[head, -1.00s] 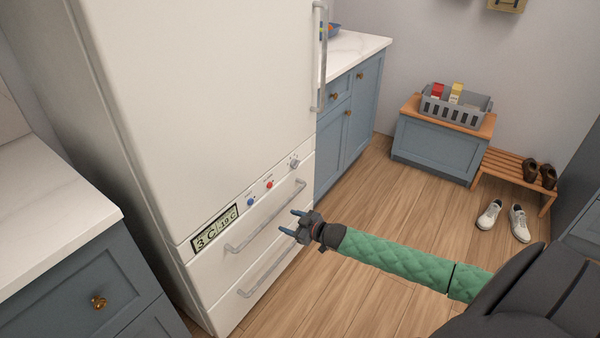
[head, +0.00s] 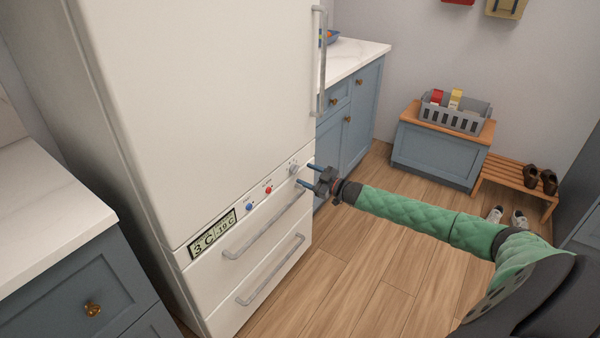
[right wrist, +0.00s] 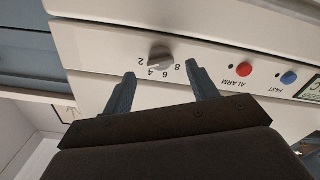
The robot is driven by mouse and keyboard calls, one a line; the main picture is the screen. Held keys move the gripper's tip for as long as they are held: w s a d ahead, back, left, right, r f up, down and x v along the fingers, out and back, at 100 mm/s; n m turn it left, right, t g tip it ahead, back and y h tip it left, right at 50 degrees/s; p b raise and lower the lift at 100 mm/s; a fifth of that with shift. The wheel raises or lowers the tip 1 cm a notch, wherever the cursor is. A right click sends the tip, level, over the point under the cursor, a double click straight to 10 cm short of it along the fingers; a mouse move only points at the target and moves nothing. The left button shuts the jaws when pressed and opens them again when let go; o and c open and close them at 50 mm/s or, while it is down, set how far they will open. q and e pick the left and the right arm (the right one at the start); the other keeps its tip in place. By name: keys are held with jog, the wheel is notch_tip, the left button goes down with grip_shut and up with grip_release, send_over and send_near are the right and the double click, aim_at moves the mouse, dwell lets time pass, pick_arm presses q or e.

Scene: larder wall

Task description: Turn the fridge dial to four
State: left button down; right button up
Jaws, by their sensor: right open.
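The fridge dial (head: 294,168) is a small grey knob at the right end of the white fridge's control strip. In the right wrist view the dial (right wrist: 160,56) appears upside down, with the numbers 2, 4, 6 and 8 around it. I cannot tell exactly which number it points to. My right gripper (head: 306,175) is open and empty, just in front of and slightly right of the dial in the head view. In the wrist view its blue-grey fingers (right wrist: 160,70) lie to either side of the dial, apart from it. My left gripper is out of view.
Beside the dial are a red alarm button (head: 269,189), a blue fast button (head: 250,207) and a temperature display (head: 214,234). A drawer handle (head: 262,225) runs just below the strip. Blue cabinets (head: 350,115) stand right of the fridge.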

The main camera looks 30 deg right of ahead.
aim_at(295, 169)
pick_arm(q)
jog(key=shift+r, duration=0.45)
pick_arm(e)
jog(key=shift+x, duration=1.9)
jog(key=shift+a, duration=0.1)
jog(key=shift+c, duration=0.5)
jog(key=c, duration=0.9)
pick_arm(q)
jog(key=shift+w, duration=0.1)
